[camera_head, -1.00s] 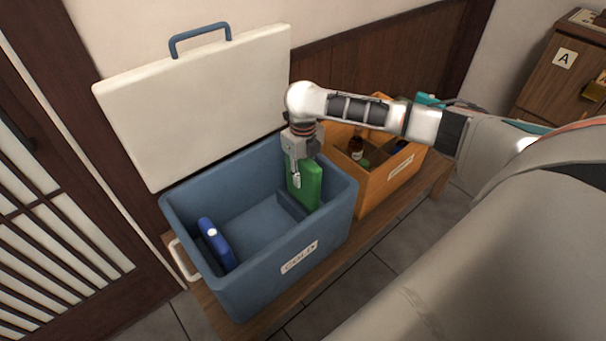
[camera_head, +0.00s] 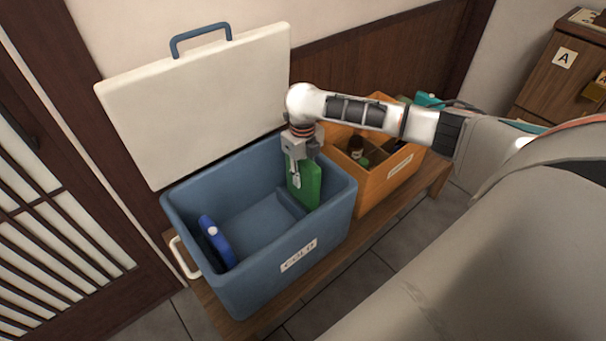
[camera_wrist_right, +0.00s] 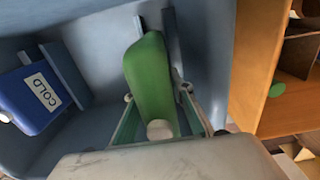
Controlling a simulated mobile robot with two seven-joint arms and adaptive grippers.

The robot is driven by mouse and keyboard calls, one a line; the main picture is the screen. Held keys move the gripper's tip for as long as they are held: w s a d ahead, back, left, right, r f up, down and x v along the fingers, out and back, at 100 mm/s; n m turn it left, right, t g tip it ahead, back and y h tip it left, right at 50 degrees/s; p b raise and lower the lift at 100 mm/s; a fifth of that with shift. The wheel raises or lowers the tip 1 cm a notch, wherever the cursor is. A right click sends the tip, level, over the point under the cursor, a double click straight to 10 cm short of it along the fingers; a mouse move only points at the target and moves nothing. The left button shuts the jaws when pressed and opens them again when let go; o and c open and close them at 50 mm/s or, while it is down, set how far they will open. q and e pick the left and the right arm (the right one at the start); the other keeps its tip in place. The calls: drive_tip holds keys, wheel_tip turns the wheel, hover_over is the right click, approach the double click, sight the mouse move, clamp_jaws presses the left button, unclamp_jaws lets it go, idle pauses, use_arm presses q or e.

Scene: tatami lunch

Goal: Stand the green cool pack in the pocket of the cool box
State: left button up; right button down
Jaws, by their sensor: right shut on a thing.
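The green cool pack (camera_head: 306,184) is upright inside the right end of the blue cool box (camera_head: 277,239). My right gripper (camera_head: 297,180) is shut on its upper part from above. In the right wrist view the green pack (camera_wrist_right: 150,85) lies between my right gripper's fingers (camera_wrist_right: 157,110), its white cap toward me. A dark blue rib (camera_wrist_right: 172,45) stands close beside the pack; its lower edge and whether it rests on the box floor are hard to tell. My left gripper is not in view.
A blue cool pack (camera_head: 216,241) stands at the box's left end. The white lid (camera_head: 200,105) is open behind it. An orange crate (camera_head: 385,182) with bottles stands close on the right. The wooden bench (camera_head: 290,301) holds both. The middle of the box floor is clear.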

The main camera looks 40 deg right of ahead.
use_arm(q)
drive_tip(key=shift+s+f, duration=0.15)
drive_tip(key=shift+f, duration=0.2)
use_arm(e)
drive_tip(key=shift+f, duration=0.8)
idle(0.4)
use_arm(q)
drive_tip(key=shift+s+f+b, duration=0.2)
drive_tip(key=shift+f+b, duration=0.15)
drive_tip(key=shift+b, duration=0.05)
use_arm(e)
drive_tip(key=shift+f, duration=0.75)
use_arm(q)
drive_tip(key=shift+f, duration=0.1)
use_arm(e)
drive_tip(key=shift+f, duration=0.1)
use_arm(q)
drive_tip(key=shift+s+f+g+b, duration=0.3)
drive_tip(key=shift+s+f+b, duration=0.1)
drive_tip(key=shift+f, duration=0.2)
use_arm(e)
drive_tip(key=shift+f, duration=0.95)
